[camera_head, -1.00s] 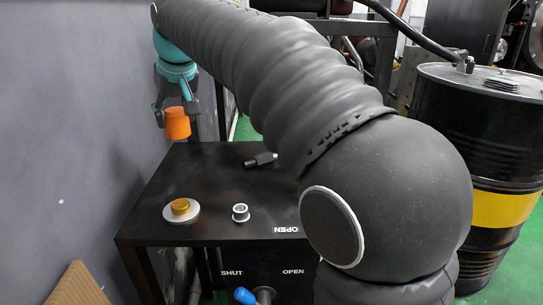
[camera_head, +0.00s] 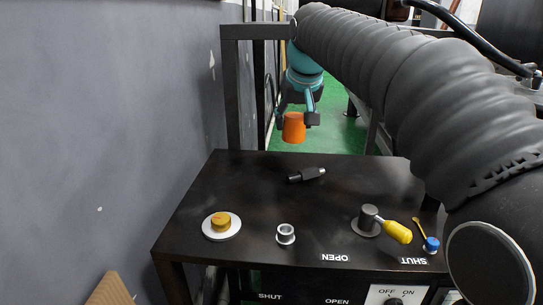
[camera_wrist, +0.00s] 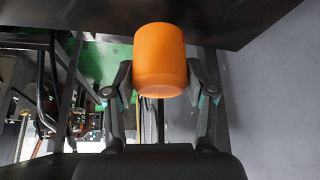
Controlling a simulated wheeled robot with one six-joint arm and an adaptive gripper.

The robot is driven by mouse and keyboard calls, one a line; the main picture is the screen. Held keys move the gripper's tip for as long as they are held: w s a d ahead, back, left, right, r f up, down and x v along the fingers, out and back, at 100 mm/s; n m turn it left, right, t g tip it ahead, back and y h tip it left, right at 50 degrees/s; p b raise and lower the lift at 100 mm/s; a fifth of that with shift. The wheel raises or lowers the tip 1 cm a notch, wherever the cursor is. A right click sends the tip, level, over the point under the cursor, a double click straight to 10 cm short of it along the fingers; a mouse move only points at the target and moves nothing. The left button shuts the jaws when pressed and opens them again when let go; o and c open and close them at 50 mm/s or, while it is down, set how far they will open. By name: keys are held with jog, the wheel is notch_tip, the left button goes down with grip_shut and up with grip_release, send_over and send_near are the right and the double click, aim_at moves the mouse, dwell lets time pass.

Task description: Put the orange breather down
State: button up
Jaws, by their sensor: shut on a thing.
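The orange breather (camera_head: 294,128) is held between the fingers of my gripper (camera_head: 296,117), above the far edge of the black table (camera_head: 240,178). In the wrist view the orange breather (camera_wrist: 160,58) fills the top middle, with my gripper (camera_wrist: 161,80) shut on its two sides. It looks close to upright in the head view. A gap shows between it and the table top.
On the table are a brass cap on a white disc (camera_head: 221,224), a small metal ring fitting (camera_head: 286,233), a dark cylinder (camera_head: 306,174), a yellow-handled valve (camera_head: 397,231) and a blue knob (camera_head: 431,244). The table's middle is bare. A grey wall (camera_head: 110,130) stands left.

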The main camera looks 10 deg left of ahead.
jog(key=a+f, duration=0.1)
jog(key=a, duration=0.1)
jog(key=a+f, duration=0.2)
jog(key=a, duration=0.1)
jog(key=a+f, duration=0.2)
jog(key=a, duration=0.1)
jog(key=shift+w+a, duration=0.15)
jog(key=shift+w, duration=0.15)
jog(key=shift+a+f, duration=0.1)
jog(key=shift+f, duration=0.1)
jog(key=shift+f+b, duration=0.3)
jog(key=shift+f, duration=1.6)
jog(key=shift+f, duration=0.1)
jog(key=shift+f, duration=0.1)
jog(key=o, duration=1.2)
